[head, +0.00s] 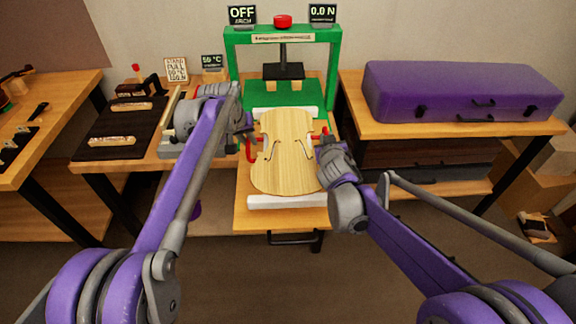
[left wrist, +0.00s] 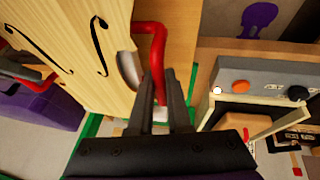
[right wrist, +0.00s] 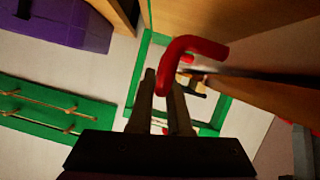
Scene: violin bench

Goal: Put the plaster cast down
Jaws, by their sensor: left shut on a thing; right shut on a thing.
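The plaster cast (head: 288,202) is a white slab under the pale violin top (head: 285,165), which hides most of it. Its ends show at the front and back, in front of the green press. A red handle (head: 250,150) sticks out on its left side and another (head: 325,131) on its right. My left gripper (left wrist: 166,88) is shut on the left red handle (left wrist: 152,42). My right gripper (right wrist: 164,88) is shut on the right red handle (right wrist: 190,48). I cannot tell whether the cast touches the wooden bench below.
The green press (head: 283,35) stands behind, its dark ram (head: 284,71) above the back of its bed. A wooden bench (head: 270,220) lies under the cast. Left is a table with a dark mat (head: 105,135); right is a table with a purple case (head: 460,90).

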